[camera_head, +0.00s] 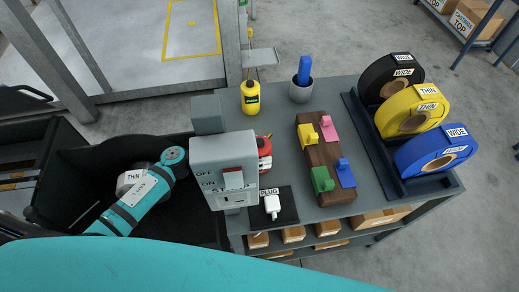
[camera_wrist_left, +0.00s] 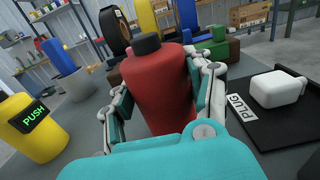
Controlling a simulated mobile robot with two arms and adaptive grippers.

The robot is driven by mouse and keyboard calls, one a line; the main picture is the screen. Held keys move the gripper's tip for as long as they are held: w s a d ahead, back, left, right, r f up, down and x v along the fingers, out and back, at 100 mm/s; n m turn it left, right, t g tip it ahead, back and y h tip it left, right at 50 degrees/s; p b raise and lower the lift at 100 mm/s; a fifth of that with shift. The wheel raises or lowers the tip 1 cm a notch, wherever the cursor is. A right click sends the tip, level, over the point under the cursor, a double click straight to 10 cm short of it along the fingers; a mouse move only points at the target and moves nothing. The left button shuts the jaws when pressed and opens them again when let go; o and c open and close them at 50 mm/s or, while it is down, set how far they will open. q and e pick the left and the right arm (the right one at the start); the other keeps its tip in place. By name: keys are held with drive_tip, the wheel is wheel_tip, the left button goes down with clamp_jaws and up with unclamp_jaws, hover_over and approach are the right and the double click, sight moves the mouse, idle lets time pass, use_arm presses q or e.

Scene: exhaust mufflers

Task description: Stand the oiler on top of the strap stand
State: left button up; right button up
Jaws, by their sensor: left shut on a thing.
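A yellow bottle with a thin upright spout (camera_head: 250,97), which looks like the oiler, stands at the back left of the bench. In the left wrist view it is at the left with a PUSH label (camera_wrist_left: 32,125). My left gripper (camera_wrist_left: 158,85) is shut on a red bottle with a black cap (camera_wrist_left: 155,98). In the head view the red bottle (camera_head: 265,147) is partly hidden by the grey switch box, as is the gripper. The dark rack (camera_head: 401,190) at the right, which I take for the strap stand, holds black, yellow and blue rolls. My right gripper is out of view.
The grey switch box (camera_head: 222,160) stands at the bench's left edge. A white plug (camera_head: 272,206) lies on a black mat nearby. A wooden block with coloured pieces (camera_head: 324,165) and a grey cup (camera_head: 301,92) occupy the middle. Bare bench lies between cup and rack.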

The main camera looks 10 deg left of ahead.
use_arm(q)
drive_tip(key=shift+f+b, duration=0.15)
drive_tip(key=shift+b, duration=0.15)
drive_tip(key=o, duration=1.3)
drive_tip(key=shift+c, duration=0.2)
drive_tip(key=shift+r+p, duration=0.3)
drive_tip(key=shift+p, duration=0.1)
drive_tip(key=b+v, duration=0.1)
drive_tip(key=v, duration=0.2)
drive_tip(key=b+v, duration=0.1)
drive_tip(key=v, duration=0.2)
drive_tip(key=shift+s+a+f, duration=0.15)
drive_tip(key=shift+a+f, duration=0.1)
drive_tip(key=shift+a, duration=0.1)
drive_tip(key=shift+s+a+r, duration=0.15)
drive_tip(key=shift+s+a, duration=0.05)
drive_tip(key=shift+a, duration=0.2)
